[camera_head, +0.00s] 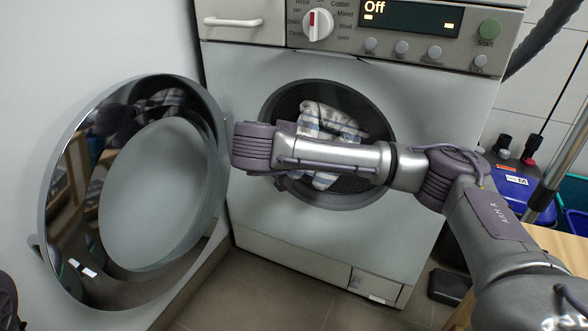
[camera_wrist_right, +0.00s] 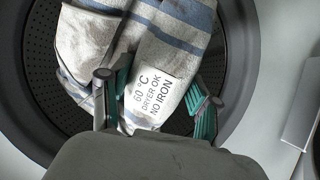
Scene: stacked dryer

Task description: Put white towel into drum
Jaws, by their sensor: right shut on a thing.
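The white towel (camera_head: 325,122) has blue-grey stripes and shows at the drum opening, partly behind my right arm. In the right wrist view the towel (camera_wrist_right: 150,40) carries a label about 60 °C and dryer use. My right gripper (camera_wrist_right: 157,90) has its green-padded fingers on either side of the towel and is shut on it. The gripper is hidden behind my arm in the head view. The dark perforated drum (camera_head: 285,105) surrounds the towel; the wrist view shows the drum wall (camera_wrist_right: 45,75) behind it. My left gripper is not in view.
The round dryer door (camera_head: 215,165) stands wide open at the left. The dryer front (camera_head: 400,235) surrounds the opening, with the control panel (camera_head: 410,20) above, reading "Off". A blue box (camera_head: 510,185) stands at the right. The floor (camera_head: 260,290) in front is clear.

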